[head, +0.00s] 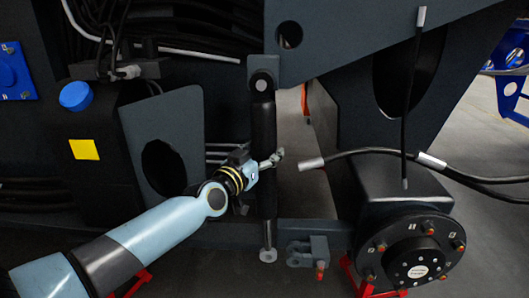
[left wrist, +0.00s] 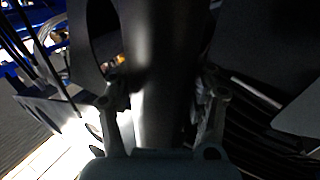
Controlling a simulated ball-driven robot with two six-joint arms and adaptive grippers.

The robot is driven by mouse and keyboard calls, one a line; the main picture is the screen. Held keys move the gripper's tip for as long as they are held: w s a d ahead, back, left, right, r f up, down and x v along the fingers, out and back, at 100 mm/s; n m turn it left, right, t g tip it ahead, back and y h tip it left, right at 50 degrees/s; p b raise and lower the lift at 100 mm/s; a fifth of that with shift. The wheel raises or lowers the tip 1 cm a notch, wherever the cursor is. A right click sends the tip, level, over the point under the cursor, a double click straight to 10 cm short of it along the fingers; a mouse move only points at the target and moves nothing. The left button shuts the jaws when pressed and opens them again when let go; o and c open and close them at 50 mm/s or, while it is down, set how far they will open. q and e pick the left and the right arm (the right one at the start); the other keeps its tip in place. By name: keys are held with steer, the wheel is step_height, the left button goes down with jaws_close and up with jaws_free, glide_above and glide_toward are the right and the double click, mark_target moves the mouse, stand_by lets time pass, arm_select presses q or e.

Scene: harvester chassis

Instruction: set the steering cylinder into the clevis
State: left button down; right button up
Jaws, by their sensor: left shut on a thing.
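The steering cylinder (head: 264,130) is a dark upright tube hanging from a bracket on the chassis, with a bright rod eye (head: 268,255) at its lower end. The clevis (head: 308,252) is a small grey fork low on the chassis, to the right of the rod eye; a gap shows between them in the head view. My left gripper (head: 268,168) is shut on the cylinder around mid-length. In the left wrist view the cylinder (left wrist: 160,75) runs between the two fingers. My right gripper is not in view.
A black hose with a metal end (head: 312,164) juts in just right of the cylinder. A wheel hub (head: 414,255) stands at the lower right. A dark box with a blue cap (head: 75,96) stands left, and chassis plates lie behind and above.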

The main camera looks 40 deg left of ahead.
arm_select(q)
steer(key=shift+w+d+n+t+b, duration=0.2)
steer(key=shift+w+d+n+b, duration=0.2)
steer(key=shift+d, duration=0.2)
steer(key=shift+w+d+n+t+b, duration=0.2)
steer(key=shift+w+d+n+b, duration=0.05)
steer(key=shift+d+n+b, duration=0.3)
steer(key=shift+c, duration=2.1)
jaws_free()
steer(key=shift+r, duration=0.1)
steer(key=s+d, duration=0.1)
steer(key=s, duration=1.1)
steer(key=shift+f, duration=0.4)
steer(key=shift+f, duration=0.1)
